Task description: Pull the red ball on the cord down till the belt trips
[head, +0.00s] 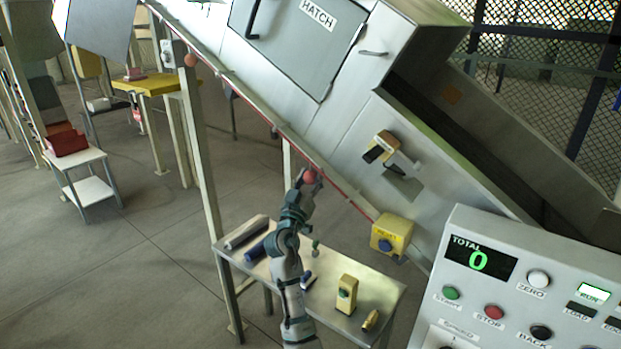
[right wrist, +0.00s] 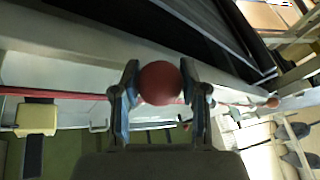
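The red ball (head: 310,176) hangs on a thin red cord (head: 348,201) that slants down alongside the grey conveyor. My right gripper (head: 308,179) reaches up from below and is at the ball. In the right wrist view the ball (right wrist: 160,83) sits between the two fingertips, with a finger against each side, so the gripper looks shut on it. The cord runs off to both sides of the ball and looks nearly straight. It leads to a yellow switch box (head: 392,235) at its lower end. My left gripper is not in view.
Another reddish ball (head: 190,60) is higher on the cord near a post. A steel table (head: 325,312) below my arm holds a yellow button box (head: 346,294) and small items. A control panel (head: 530,285) at lower right shows TOTAL 0 and a lit RUN lamp.

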